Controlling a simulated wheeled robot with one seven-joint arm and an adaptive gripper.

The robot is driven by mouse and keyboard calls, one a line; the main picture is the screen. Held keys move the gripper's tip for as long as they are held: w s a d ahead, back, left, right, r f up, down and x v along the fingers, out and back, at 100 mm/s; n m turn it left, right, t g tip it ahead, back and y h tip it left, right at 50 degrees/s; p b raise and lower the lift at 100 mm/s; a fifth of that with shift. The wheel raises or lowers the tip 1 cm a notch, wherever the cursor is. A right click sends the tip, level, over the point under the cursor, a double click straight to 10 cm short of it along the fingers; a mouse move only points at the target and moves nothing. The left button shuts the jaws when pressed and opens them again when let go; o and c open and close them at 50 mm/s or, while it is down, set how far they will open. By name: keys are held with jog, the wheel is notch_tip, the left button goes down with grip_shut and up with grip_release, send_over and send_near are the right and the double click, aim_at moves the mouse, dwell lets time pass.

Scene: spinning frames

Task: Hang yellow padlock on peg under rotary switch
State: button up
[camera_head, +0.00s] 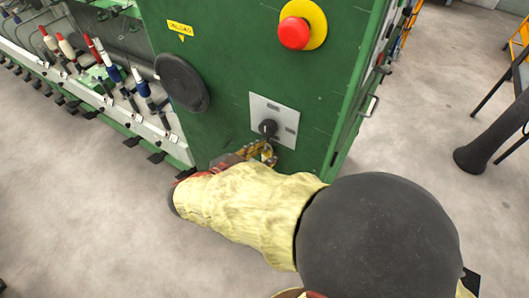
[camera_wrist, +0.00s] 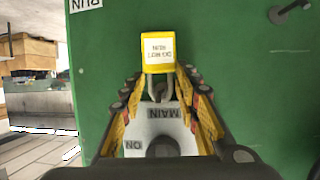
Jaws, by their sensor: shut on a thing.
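My gripper (camera_head: 258,153) is just below the rotary switch (camera_head: 268,128) on the green cabinet. In the wrist view my gripper (camera_wrist: 160,78) has its yellow-and-black fingers closed on the sides of the yellow padlock (camera_wrist: 158,53). The padlock has a white label, and its grey shackle (camera_wrist: 158,91) points toward the switch plate (camera_wrist: 155,122). The plate reads MAIN and ON, upside down in this view. The padlock is close to the cabinet face. The peg cannot be made out, and I cannot tell whether the shackle is around it.
A red emergency button (camera_head: 293,33) on a yellow disc sits above the switch. A black round cover (camera_head: 182,82) is to the left. The spinning frame with bobbins (camera_head: 110,75) runs off left. The floor on the right is mostly clear, with a black-legged stand (camera_head: 490,135) there.

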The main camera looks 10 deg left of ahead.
jog(key=o, duration=1.1)
jog(key=shift+o, duration=0.8)
jog(key=shift+s, duration=0.1)
jog(key=v, duration=1.2)
